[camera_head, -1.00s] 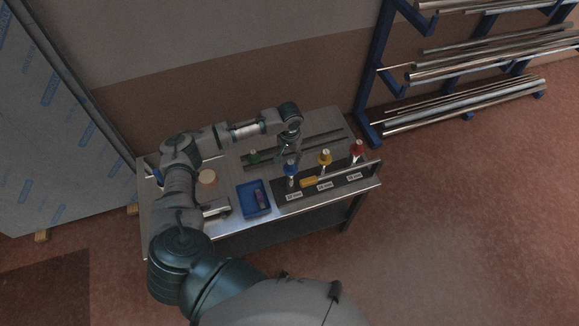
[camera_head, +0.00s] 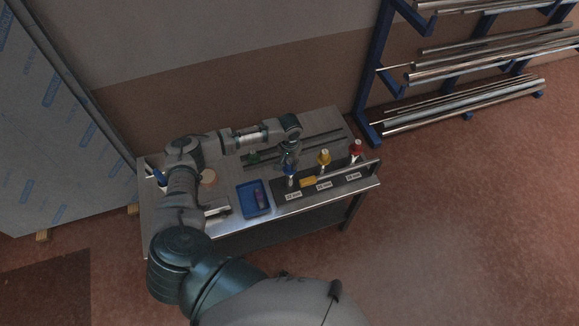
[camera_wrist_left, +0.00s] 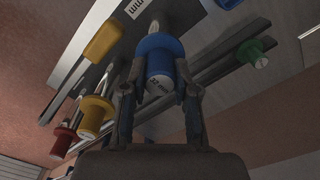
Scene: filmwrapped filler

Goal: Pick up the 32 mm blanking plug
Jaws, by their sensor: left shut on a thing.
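My left gripper (camera_head: 289,164) reaches down over the blue plug (camera_head: 290,172) at the left of the dark labelled rack. Small print on that white end is too blurred to read surely. A yellow plug (camera_head: 323,158) and a red plug (camera_head: 356,147) stand upright to the right. A green plug (camera_head: 251,157) is farther back on the left. My right gripper does not show.
A blue tray (camera_head: 241,197) with a purple item (camera_head: 260,197) lies left of the rack. A metal table (camera_head: 228,232) carries these things. A pipe rack (camera_head: 377,80) stands at the back right.

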